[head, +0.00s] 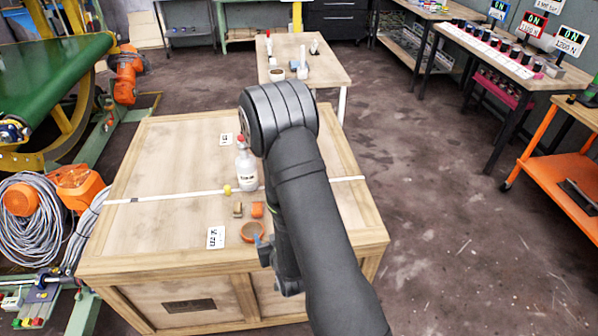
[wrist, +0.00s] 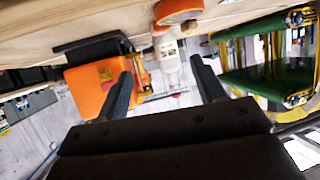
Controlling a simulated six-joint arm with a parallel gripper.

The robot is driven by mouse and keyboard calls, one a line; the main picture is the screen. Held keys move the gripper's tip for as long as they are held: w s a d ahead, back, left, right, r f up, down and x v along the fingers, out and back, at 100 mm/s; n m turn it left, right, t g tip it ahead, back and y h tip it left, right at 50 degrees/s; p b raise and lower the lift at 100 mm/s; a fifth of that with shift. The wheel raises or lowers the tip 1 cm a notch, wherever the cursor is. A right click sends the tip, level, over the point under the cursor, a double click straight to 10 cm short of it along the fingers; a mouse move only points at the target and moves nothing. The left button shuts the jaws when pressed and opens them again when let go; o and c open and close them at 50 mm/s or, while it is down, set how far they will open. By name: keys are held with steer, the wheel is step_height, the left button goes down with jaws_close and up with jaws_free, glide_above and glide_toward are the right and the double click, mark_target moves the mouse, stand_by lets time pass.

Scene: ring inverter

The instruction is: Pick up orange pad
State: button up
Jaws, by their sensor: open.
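A small orange block (head: 257,210), which looks like the orange pad, lies on the wooden crate top (head: 165,165) in the head view. An open orange ring (head: 251,232) lies just in front of it. My gripper (head: 262,246) is low at the crate's front part, right beside the ring and partly hidden by my arm. In the wrist view my gripper (wrist: 162,68) has its two fingers apart, with nothing held between them.
A white bottle (head: 246,168) with a red top stands behind the block and shows inverted in the wrist view (wrist: 168,55). A small tan piece (head: 238,210) and a yellow piece (head: 227,190) lie close by. A white label (head: 215,238) is left of the ring. The crate's left side is clear.

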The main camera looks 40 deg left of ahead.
steer(key=a, duration=0.2)
steer(key=w+a+g+h, duration=0.1)
steer(key=a, duration=0.1)
steer(key=w+a+f+g+h, duration=0.1)
steer(key=a, duration=0.1)
steer(key=shift+a+m, duration=0.1)
steer(key=shift+m, duration=0.2)
steer(key=a, duration=0.1)
steer(key=w+a+r+g+h, duration=0.1)
steer(key=a+h, duration=0.1)
steer(key=shift+w+a+r, duration=0.25)
steer(key=shift+a, duration=0.15)
step_height(320, 180, up, 4)
steer(key=w+a+m+g+h, duration=0.1)
steer(key=a+h, duration=0.1)
steer(key=m+h, duration=0.1)
steer(key=h, duration=0.2)
glide_toward(257, 207)
steer(key=shift+w+f+g, duration=0.15)
steer(key=shift+f+g, duration=0.05)
steer(key=shift+f, duration=0.4)
steer(key=shift+w+f+g, duration=0.2)
steer(key=shift+f, duration=0.45)
steer(key=shift+x, duration=2.95)
steer(key=shift+w+a, duration=0.2)
steer(key=shift+c, duration=0.2)
